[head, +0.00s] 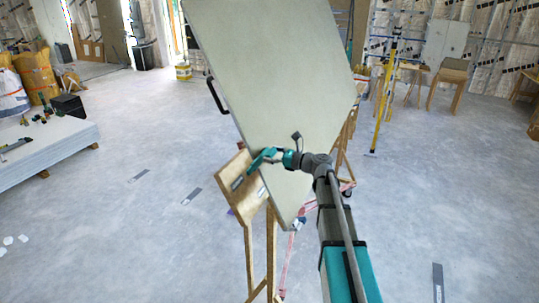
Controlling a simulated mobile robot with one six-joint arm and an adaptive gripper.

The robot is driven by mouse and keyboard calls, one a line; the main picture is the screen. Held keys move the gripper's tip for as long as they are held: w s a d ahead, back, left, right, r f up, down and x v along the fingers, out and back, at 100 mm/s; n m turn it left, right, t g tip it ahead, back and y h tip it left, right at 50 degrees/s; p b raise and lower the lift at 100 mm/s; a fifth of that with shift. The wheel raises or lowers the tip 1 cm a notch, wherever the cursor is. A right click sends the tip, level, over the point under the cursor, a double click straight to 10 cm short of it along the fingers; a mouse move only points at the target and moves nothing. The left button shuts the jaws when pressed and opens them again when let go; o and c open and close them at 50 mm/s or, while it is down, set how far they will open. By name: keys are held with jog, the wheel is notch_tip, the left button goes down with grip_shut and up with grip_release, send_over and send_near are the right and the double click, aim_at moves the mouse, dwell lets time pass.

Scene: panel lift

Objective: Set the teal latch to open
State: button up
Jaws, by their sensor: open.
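A large pale panel (270,80) stands tilted in the middle of the view. My arm reaches up from the lower right, across the panel's lower part. My gripper (254,164), teal, is at its end and is open, close to the upper right edge of a small wooden board (240,198). I cannot tell whether it touches the board. A dark grey piece (237,183) sits on the board. I cannot clearly make out the teal latch; my gripper and wrist may hide it or blend with it.
A black handle (216,96) sits on the panel's left edge. The board stands on wooden legs (250,255). A stack of sheets (50,150) lies at left. A yellow prop (385,90) stands at the right.

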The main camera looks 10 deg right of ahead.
jog(key=c, duration=0.9)
jog(key=shift+a, duration=0.15)
jog(key=shift+c, duration=0.7)
jog(key=shift+r, duration=0.1)
